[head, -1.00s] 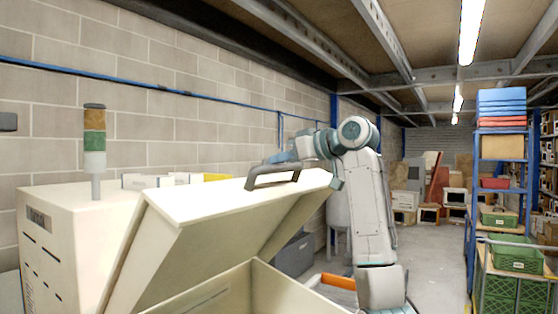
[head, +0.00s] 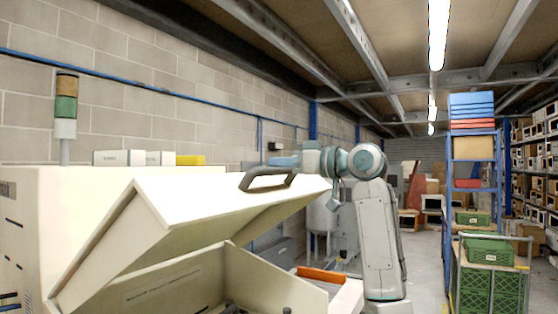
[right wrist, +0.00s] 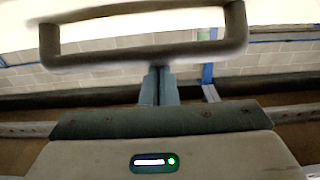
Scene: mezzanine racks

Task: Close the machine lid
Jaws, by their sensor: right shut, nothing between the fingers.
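The cream machine lid (head: 190,205) is partly open and tilted above the cream machine body (head: 265,280). A dark grey bar handle (head: 268,181) stands on the lid's upper face and also crosses the top of the right wrist view (right wrist: 150,47). My right gripper (head: 283,161) is at the handle, its arm reaching in from the right. In the right wrist view its fingers (right wrist: 159,84) are shut together and empty, with their tips close to the handle bar. I cannot tell whether they touch it. My left gripper is not in view.
A signal light (head: 66,115) stands on the machine housing at left. An orange-edged bin (head: 322,276) sits right of the machine. A blue rack (head: 475,180) and a cart with green crates (head: 488,251) stand at right. Clear floor runs between.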

